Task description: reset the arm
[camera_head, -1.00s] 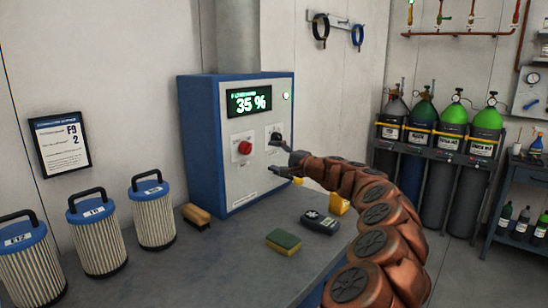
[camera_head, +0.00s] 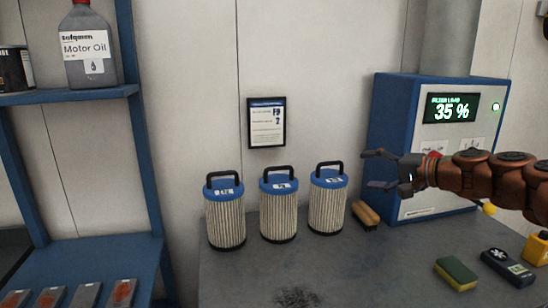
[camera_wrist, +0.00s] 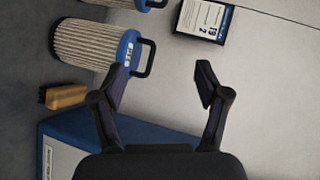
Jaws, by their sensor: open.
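My gripper (camera_head: 378,170) is open and empty, at the end of my brown segmented arm. In the head view it reaches in from the right and hangs in front of the blue control cabinet (camera_head: 390,130), whose display reads 35 %. In the wrist view the two fingers (camera_wrist: 160,88) stand apart with nothing between them. Beyond them that view shows a filter cartridge (camera_wrist: 85,42) and the framed wall notice (camera_wrist: 206,18). The arm hides part of the cabinet's front, including most of the red knob.
Three blue-topped filter cartridges (camera_head: 225,220) stand on the grey bench (camera_head: 350,270). A brush (camera_head: 365,214), a sponge (camera_head: 456,273) and a dark handheld meter (camera_head: 507,268) lie to their right. A blue shelf (camera_head: 70,95) with motor oil (camera_head: 88,45) is at left.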

